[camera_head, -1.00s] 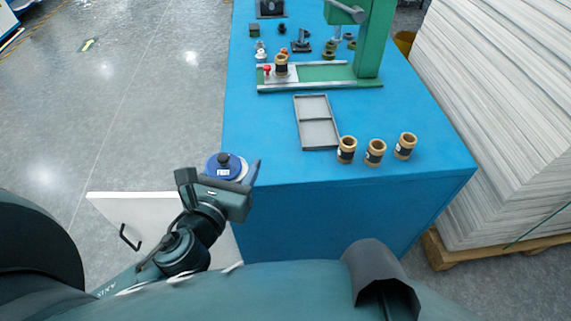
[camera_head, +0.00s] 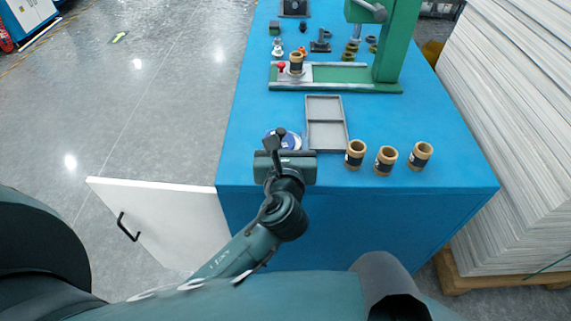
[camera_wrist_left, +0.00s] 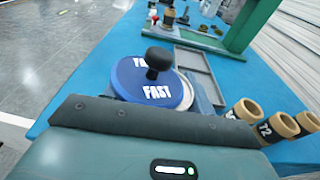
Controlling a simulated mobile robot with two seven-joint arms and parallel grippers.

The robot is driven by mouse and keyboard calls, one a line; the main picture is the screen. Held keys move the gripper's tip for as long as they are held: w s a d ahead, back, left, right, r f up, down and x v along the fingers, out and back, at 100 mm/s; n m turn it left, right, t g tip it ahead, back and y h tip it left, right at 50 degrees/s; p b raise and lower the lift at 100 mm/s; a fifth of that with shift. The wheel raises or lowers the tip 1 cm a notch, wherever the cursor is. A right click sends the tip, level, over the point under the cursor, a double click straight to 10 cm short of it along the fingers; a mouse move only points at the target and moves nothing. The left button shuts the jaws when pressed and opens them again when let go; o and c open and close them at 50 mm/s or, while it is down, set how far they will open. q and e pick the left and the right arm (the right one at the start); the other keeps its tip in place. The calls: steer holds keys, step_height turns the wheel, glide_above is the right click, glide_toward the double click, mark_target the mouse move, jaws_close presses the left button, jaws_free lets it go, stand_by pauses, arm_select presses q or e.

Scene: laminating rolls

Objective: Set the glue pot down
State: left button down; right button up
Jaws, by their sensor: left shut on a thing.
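The glue pot (camera_head: 291,140) has a blue lid with white lettering and a black knob. In the left wrist view the pot (camera_wrist_left: 150,84) shows close up, with "FAST" readable on its lid. My left gripper (camera_head: 281,146) is shut on the pot, at the near left part of the blue table (camera_head: 245,155). The gripper hides the pot's lower part in the head view, so I cannot tell whether it touches the tabletop. My right gripper is not in view.
A grey divided tray (camera_head: 326,122) lies just right of the pot. Several tan rolls (camera_head: 385,160) stand along the near edge. A green press (camera_head: 385,50) stands at the back. A white door (camera_head: 165,220) hangs open at the table's left.

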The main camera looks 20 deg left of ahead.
arm_select(q)
steer(key=shift+f+b, duration=0.65)
steer(key=shift+f, duration=1.95)
steer(key=shift+f, duration=0.15)
steer(key=c, duration=0.5)
jaws_free()
